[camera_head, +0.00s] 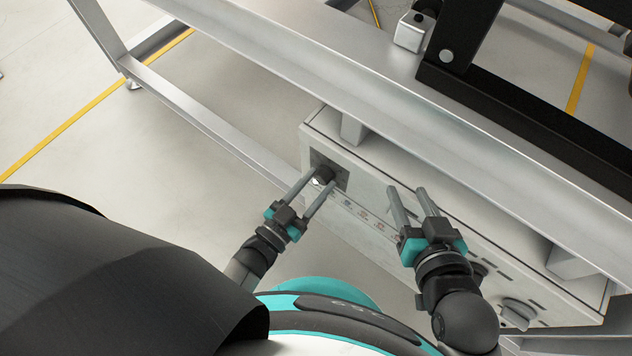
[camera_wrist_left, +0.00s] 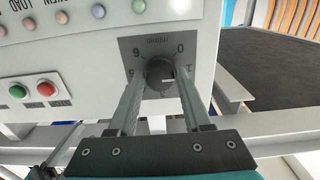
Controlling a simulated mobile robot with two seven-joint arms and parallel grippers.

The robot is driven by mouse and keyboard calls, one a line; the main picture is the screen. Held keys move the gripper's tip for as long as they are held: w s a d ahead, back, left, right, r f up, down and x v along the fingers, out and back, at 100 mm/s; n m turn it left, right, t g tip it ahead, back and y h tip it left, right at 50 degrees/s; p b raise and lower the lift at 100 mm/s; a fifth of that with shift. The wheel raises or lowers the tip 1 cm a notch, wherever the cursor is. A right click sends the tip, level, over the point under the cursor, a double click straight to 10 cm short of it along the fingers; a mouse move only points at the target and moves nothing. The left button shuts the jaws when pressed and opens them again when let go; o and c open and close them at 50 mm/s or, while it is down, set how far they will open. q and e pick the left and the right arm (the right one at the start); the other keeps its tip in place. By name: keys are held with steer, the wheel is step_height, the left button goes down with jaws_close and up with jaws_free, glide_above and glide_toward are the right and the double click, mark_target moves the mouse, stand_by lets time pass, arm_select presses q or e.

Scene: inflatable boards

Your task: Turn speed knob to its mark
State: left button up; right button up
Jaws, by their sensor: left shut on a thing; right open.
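The speed knob (camera_wrist_left: 160,73) is a dark round knob on a grey square dial plate (camera_wrist_left: 158,46) with numbers around it. In the head view the knob (camera_head: 324,173) sits at the left end of the control box's front. My left gripper (camera_head: 324,182) is shut on the knob, one finger on each side of it. In the left wrist view a light pointer line shows on the knob's right side, toward the right-hand numbers. The lower part of the dial is partly hidden by the fingers. My right gripper (camera_head: 408,190) is open and empty, in front of the box's middle.
The control box (camera_head: 385,200) hangs under a metal frame beam (camera_head: 330,85). Its panel has green (camera_wrist_left: 18,91) and red (camera_wrist_left: 47,88) buttons, several indicator lights, and another large knob (camera_head: 517,313) at the right end. The floor at left is clear.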

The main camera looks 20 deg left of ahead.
arm_select(q)
jaws_close()
arm_select(e)
steer(key=shift+w+d+r, duration=0.1)
steer(key=shift+r, duration=0.05)
arm_select(q)
steer(key=shift+m, duration=0.3)
